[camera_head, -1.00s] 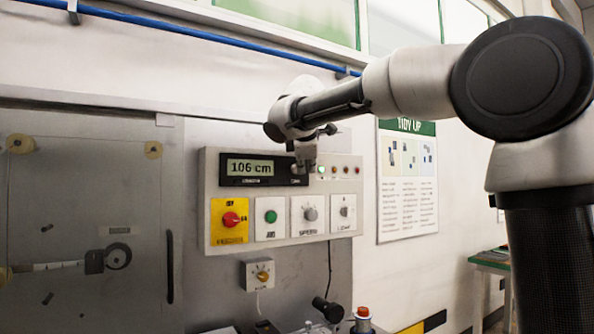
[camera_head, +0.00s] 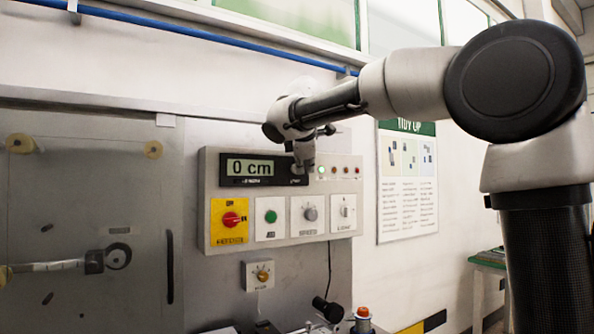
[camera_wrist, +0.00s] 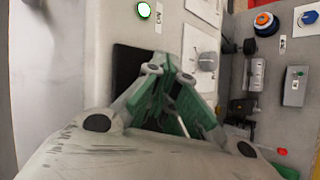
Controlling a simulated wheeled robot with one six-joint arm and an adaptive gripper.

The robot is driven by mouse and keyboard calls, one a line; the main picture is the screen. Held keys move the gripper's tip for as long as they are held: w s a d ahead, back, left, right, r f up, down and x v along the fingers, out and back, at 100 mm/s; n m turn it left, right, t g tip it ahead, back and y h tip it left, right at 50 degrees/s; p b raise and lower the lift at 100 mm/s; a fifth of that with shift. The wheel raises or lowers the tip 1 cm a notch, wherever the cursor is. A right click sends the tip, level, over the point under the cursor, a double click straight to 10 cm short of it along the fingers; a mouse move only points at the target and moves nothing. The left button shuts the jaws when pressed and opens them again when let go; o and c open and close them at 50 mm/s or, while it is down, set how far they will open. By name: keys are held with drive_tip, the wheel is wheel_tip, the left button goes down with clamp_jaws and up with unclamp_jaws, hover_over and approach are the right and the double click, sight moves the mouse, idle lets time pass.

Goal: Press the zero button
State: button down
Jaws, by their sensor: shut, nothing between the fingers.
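The display (camera_head: 250,169) on the grey control panel (camera_head: 212,200) reads "0 cm". My gripper (camera_head: 302,167) is at the right end of the black display housing, and its fingertips appear to be at or against its face. In the wrist view my gripper (camera_wrist: 167,65) is shut, its green-padded fingers together and empty in front of the dark housing (camera_wrist: 127,65). The zero button itself is not clearly visible; the fingertips cover that part of the housing. I cannot tell whether they touch it.
Beside the gripper is a row of small lamps (camera_head: 345,170), the leftmost lit green. Below are a red switch on yellow (camera_head: 231,219), a green button (camera_head: 271,216) and two knobs. A small box with a yellow knob (camera_head: 262,274) hangs lower.

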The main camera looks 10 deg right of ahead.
drive_tip(key=shift+s+d, duration=0.25)
drive_tip(key=shift+s, duration=0.5)
drive_tip(key=shift+s, duration=0.1)
drive_tip(key=s, duration=0.1)
drive_tip(key=s+d, duration=0.1)
drive_tip(key=s, duration=0.2)
drive_tip(key=shift+s+d, duration=0.25)
drive_tip(key=shift+s, duration=0.05)
idle(0.4)
